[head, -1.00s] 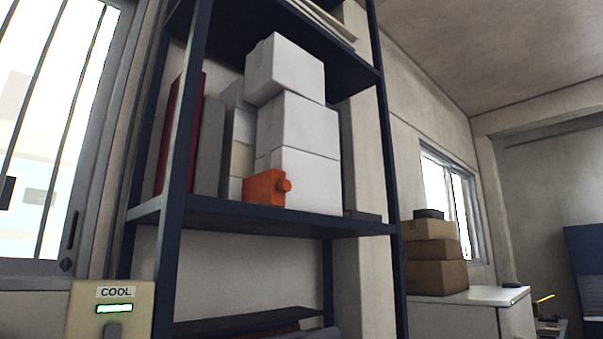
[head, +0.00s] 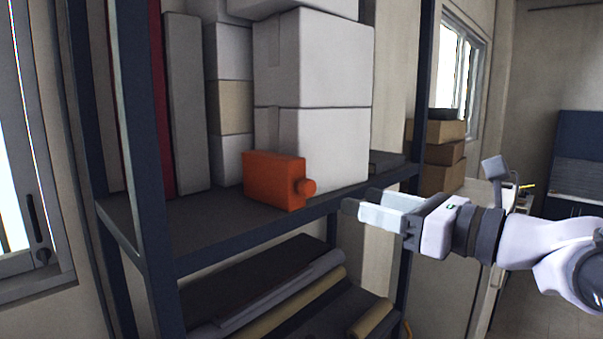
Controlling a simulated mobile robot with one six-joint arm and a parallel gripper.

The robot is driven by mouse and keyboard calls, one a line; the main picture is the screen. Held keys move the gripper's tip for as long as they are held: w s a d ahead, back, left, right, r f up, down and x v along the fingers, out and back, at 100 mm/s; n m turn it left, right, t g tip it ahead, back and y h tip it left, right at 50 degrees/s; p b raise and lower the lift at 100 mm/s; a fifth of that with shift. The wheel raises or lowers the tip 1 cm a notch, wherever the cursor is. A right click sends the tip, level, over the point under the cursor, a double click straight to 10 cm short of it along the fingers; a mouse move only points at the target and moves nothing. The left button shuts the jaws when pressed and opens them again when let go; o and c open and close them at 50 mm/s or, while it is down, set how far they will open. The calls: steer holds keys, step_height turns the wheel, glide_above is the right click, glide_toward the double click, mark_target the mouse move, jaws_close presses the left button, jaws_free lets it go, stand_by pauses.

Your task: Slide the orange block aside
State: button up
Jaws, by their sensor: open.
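The orange block (head: 272,179) sits on the dark shelf board, near its front edge, with a round orange knob on its right end. It stands in front of the stacked white boxes. My gripper (head: 362,203) reaches in from the right with its fingers pointing left. It is open and empty, to the right of the block and apart from it, by the shelf's front edge. The block's back side is hidden.
White boxes (head: 318,150) are stacked behind the block. Grey (head: 188,105) and red upright items stand at the left. The shelf board (head: 215,222) is bare left of the block. A blue post (head: 419,100) rises at the right. Rolls (head: 290,300) lie on the shelf below.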

mark_target(311, 187)
steer(key=p+x, duration=0.2)
steer(key=x, duration=1.1)
steer(key=shift+w+f, duration=0.15)
jaws_close()
